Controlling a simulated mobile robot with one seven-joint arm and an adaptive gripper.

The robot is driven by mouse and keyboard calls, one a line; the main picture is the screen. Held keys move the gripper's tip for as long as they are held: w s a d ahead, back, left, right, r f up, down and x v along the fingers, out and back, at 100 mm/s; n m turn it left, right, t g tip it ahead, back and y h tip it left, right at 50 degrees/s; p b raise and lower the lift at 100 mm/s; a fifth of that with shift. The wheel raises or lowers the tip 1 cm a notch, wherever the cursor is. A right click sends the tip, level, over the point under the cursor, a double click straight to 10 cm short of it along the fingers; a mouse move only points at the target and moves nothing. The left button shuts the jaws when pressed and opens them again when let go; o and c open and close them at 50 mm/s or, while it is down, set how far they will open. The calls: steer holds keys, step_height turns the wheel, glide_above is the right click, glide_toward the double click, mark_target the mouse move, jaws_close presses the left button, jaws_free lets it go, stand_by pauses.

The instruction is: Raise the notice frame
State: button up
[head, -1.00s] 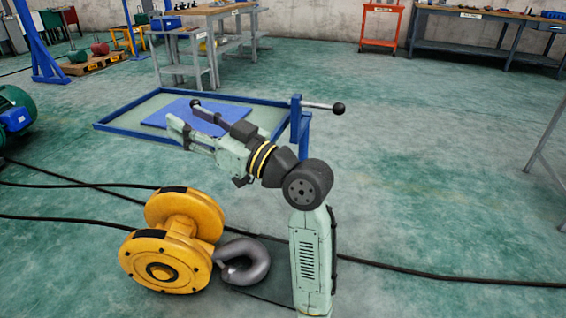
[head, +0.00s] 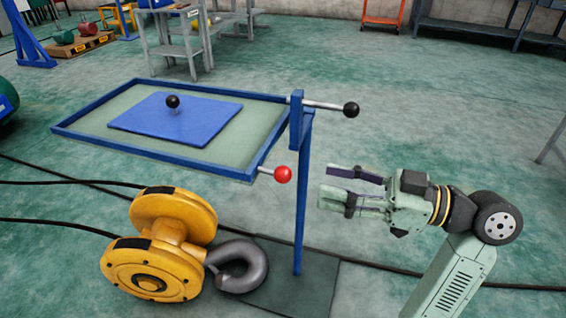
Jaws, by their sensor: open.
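The notice frame (head: 160,156) is a blue rectangular rim around a pale green panel, seen tilted in the head view. A blue sheet (head: 205,124) with a black knob (head: 172,101) lies on the panel. The frame joins a blue post (head: 302,205) on its right. A rod with a black ball (head: 351,109) sticks out right at the post's top. A short rod with a red ball (head: 283,174) sticks out at the frame's near right corner. My gripper (head: 327,187) is open and empty, pointing left, a little right of the red ball and apart from it.
A yellow hoist drum (head: 152,278) and a grey hook (head: 240,266) lie on the floor below the frame. Black cables (head: 60,178) cross the floor. Workbenches (head: 480,32) stand at the back.

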mark_target(283, 173)
steer(key=p+x, duration=0.1)
steer(key=x, duration=0.8)
steer(key=shift+a, duration=0.3)
jaws_close()
stand_by(0.4)
